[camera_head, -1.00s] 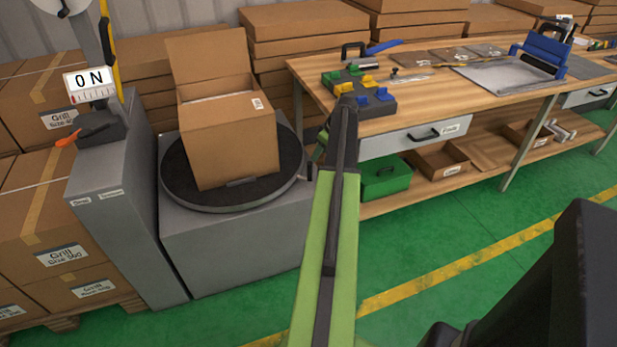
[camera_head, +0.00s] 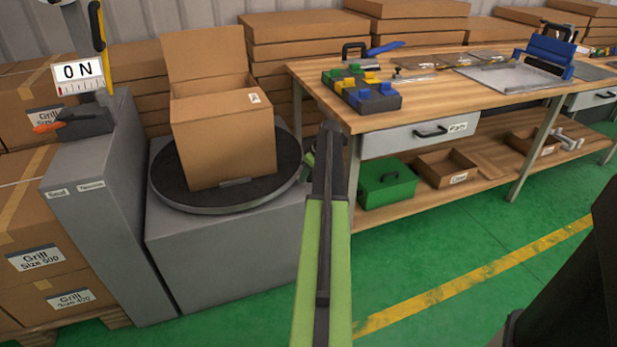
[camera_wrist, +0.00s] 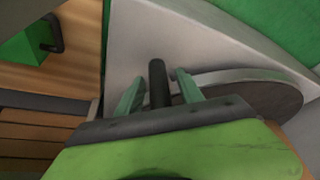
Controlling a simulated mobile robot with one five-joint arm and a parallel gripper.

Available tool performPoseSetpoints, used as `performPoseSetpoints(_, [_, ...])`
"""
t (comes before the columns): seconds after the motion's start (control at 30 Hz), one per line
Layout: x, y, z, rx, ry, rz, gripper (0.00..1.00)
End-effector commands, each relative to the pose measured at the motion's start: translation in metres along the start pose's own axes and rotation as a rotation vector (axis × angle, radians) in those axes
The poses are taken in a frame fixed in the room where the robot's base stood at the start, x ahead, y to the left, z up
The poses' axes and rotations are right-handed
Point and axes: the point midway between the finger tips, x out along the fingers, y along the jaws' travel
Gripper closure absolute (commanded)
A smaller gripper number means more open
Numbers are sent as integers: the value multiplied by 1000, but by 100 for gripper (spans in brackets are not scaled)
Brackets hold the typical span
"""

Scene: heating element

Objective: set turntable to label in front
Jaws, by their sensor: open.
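The turntable, a dark round disc with a grey rim (camera_head: 215,208), sits on a grey base in the head view. An open cardboard box (camera_head: 225,145) stands on it, flap raised at the back. My gripper is by the turntable's right edge, mostly hidden behind my arm. In the wrist view my open gripper (camera_wrist: 156,88) has a dark upright rod (camera_wrist: 158,82) between its green fingers. I cannot tell what the rod belongs to. The turntable disc (camera_wrist: 262,97) shows to its right.
Green floor is clear in front.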

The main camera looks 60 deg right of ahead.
Motion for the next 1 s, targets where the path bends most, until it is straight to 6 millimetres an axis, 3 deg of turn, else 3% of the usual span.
performPoseSetpoints(0.07, [0, 0, 0, 0, 0, 0, 64])
performPoseSetpoints(0.33, [0, 0, 0, -1, 0, 0, 99])
performPoseSetpoints(1.0, [0, 0, 0, -1, 0, 0, 100])
